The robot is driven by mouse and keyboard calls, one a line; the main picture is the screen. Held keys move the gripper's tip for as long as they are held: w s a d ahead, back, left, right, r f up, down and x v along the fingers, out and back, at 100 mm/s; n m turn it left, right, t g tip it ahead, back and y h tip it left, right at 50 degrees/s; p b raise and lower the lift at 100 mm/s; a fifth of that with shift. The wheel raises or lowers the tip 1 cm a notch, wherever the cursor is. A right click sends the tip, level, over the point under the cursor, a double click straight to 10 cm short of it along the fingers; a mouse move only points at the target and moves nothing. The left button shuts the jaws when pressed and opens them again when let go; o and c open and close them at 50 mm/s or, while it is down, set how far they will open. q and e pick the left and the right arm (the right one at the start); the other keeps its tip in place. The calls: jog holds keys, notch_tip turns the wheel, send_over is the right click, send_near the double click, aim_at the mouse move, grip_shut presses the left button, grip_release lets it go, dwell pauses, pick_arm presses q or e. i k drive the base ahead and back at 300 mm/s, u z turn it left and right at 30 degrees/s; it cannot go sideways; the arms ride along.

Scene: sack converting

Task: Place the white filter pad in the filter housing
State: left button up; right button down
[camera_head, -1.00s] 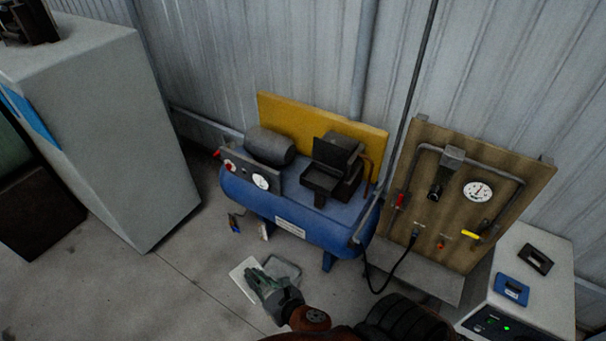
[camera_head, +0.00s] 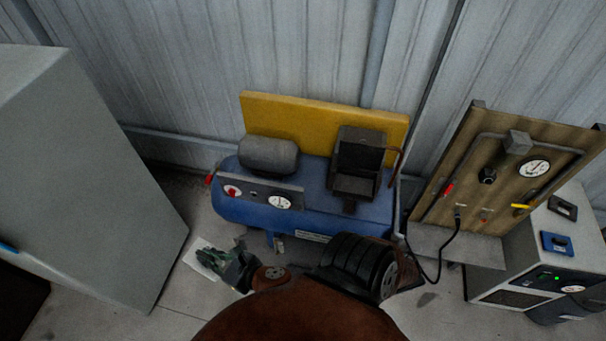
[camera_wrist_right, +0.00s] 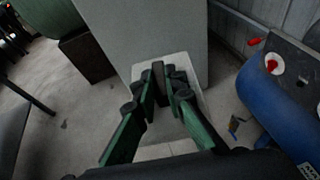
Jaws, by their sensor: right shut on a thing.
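The white filter pad (camera_head: 203,262) is a pale flat square at the tip of my right gripper (camera_head: 226,262), low at the left of the compressor in the head view. In the right wrist view my right gripper (camera_wrist_right: 161,85) has its green fingers close together on the pad (camera_wrist_right: 194,108), which spreads out behind and below them. A dark open box with a raised lid, apparently the filter housing (camera_head: 355,185), sits on top of the blue tank, up and right of the gripper. Its inside is dark. My left gripper is not in view.
The blue compressor tank (camera_head: 320,215) carries a grey motor (camera_head: 268,155) in front of a yellow guard (camera_head: 300,110). A large grey cabinet (camera_head: 90,180) stands left. A gauge board (camera_head: 500,180) and a control box (camera_head: 540,240) stand right. Floor between cabinet and tank is clear.

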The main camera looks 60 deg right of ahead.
aim_at(355, 187)
jog(key=i, duration=1.1)
jog(key=z, duration=2.3)
jog(key=i, duration=0.5)
jog(key=z, duration=0.05)
